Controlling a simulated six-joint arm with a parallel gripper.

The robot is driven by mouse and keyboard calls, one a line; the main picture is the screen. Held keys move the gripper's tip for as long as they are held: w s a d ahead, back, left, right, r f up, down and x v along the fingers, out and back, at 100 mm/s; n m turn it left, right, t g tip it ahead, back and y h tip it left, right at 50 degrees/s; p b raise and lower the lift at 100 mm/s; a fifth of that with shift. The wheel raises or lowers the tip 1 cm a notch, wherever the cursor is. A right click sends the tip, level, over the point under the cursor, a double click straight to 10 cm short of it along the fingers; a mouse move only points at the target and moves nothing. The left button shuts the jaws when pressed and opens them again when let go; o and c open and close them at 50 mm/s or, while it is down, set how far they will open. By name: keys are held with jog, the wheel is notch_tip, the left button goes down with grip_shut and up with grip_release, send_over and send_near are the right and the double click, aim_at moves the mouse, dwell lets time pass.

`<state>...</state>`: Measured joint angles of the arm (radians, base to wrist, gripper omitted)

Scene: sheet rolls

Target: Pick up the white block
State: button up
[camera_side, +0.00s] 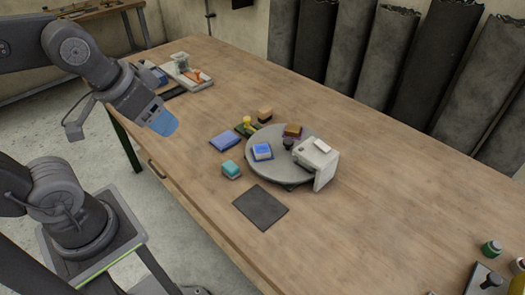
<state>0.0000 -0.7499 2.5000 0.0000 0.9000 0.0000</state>
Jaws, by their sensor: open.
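A small white block (322,146) lies on top of a pale box-like housing (316,162) at the right side of a grey round turntable (278,173). My gripper (163,122) is at the upper left, over the table's left edge, well apart from the white block. It is open, with no object seen in it; the gap between its fingers is hard to make out from this side.
A blue-and-white block (262,152) and an orange-brown block (293,130) sit on the turntable. Around it lie a teal block (231,170), a blue pad (226,142) and a dark square mat (261,206). Dark rolls (358,40) stand behind. The table's right middle is clear.

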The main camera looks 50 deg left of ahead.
jog(key=shift+o, duration=0.2)
jog(key=o, duration=0.4)
jog(key=m+g, duration=0.6)
jog(key=m, duration=1.8)
send_over(262, 149)
notch_tip(262, 149, down, 16)
notch_tip(262, 149, down, 13)
jog(key=shift+a+f, duration=0.1)
